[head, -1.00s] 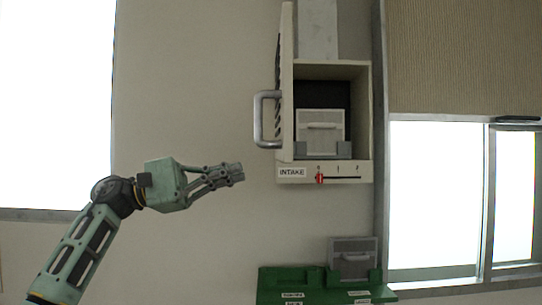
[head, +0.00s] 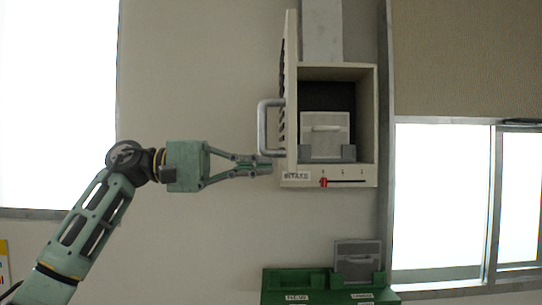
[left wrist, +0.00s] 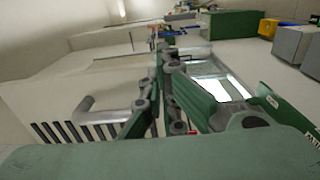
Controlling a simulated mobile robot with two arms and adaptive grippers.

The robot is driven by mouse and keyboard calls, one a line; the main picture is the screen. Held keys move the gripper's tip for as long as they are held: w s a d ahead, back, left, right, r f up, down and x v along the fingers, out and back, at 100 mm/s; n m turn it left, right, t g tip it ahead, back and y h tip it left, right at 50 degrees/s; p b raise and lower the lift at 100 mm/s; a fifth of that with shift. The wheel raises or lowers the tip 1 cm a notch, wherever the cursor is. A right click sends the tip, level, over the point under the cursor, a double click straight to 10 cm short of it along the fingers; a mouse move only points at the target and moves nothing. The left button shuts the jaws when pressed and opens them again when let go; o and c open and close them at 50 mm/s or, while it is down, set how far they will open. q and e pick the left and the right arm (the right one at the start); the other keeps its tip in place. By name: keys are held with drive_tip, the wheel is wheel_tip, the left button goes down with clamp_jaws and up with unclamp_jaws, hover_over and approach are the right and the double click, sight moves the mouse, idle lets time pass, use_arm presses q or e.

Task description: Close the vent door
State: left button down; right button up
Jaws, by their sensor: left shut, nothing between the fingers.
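The vent door (head: 291,60) stands open on the left side of the cream INTAKE box, seen nearly edge-on in the head view. Its grey bar handle (head: 262,128) sticks out to the left. In the left wrist view the door's dark slots and its handle (left wrist: 98,116) show at the left. My left gripper (head: 268,168) is shut and empty, its fingertips just below the handle's lower end and close to the door's outer face. Whether they touch the door I cannot tell. My right gripper is not in view.
Inside the box (head: 371,120) stands a pale filter panel (head: 325,134) in grey holders. A red slider (head: 324,182) sits on the scale below. A green rack (head: 300,280) with another grey panel (head: 357,257) is underneath. Windows lie at both sides.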

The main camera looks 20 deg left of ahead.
use_arm(q)
drive_tip(key=shift+p+x, duration=0.35)
drive_tip(key=shift+x, duration=0.8)
